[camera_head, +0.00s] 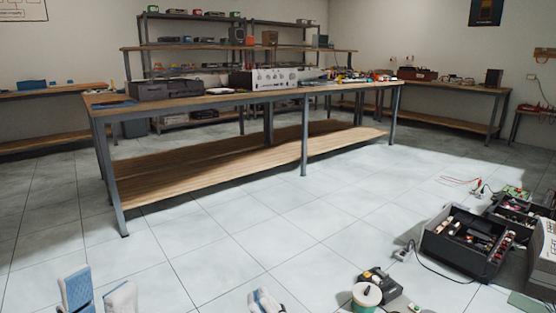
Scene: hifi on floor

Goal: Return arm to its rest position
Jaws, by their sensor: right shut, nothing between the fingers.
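My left gripper (98,295) is at the bottom left of the head view. Its two pale fingertips, one with a blue face, stand apart with bare floor between them, and nothing is held. My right gripper (264,301) shows at the bottom edge, left of the items on the floor. Its fingers are together and empty. The rest of both arms lies outside the picture.
A long workbench (215,102) with a lower shelf crosses the middle. On the floor at right are a dark open box (464,243) of parts, a round-topped container (366,297), a small dark device (380,283) and cables. The tiled floor ahead is clear.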

